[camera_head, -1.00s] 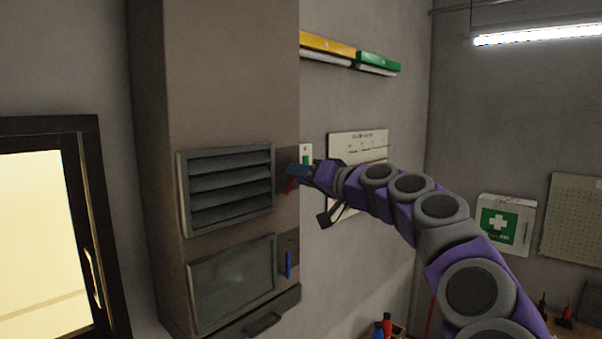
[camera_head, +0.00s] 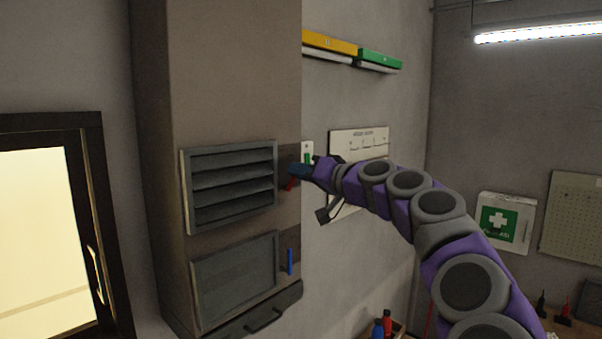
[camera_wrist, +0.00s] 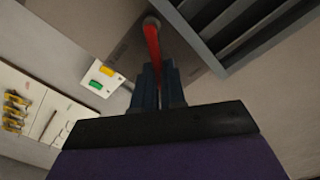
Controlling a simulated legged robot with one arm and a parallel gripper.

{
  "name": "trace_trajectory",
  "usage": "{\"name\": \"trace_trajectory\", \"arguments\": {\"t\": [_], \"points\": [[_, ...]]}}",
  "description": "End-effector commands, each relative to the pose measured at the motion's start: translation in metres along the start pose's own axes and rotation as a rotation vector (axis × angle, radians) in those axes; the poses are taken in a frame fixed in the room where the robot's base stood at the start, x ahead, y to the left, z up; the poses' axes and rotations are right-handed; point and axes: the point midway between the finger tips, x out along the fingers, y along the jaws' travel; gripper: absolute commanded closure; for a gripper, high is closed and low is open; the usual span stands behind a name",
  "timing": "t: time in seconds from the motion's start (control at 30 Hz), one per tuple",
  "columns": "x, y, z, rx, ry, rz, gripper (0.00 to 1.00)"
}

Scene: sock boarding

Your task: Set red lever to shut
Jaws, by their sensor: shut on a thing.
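The red lever (camera_head: 291,183) is on the right side of the grey-brown cabinet front, beside the upper louvred vent (camera_head: 232,186). In the head view only a short red piece shows below my gripper (camera_head: 297,170). In the wrist view the red lever (camera_wrist: 153,45) runs from a round pivot down between my gripper's fingers (camera_wrist: 158,88). The fingers are closed around the lever's end, which they partly hide. Any marking for the lever's positions is too small to read.
A blue lever (camera_head: 289,261) hangs upright beside the lower panel (camera_head: 235,279). A small plate with green and yellow parts (camera_wrist: 103,77) is close by on the wall. A white board (camera_head: 358,143) is behind my arm. A dark-framed window (camera_head: 85,225) is at left.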

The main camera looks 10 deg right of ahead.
Motion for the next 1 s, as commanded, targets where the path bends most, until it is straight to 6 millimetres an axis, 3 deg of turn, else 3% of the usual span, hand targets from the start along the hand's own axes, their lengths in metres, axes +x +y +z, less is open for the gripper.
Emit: {"name": "trace_trajectory", "arguments": {"t": [0.37,1.0], "points": [[0.001,0.0,0.004,-0.097,0.003,0.003,1.0],[0.001,-0.02,0.009,-0.533,-0.001,0.003,1.0]]}}
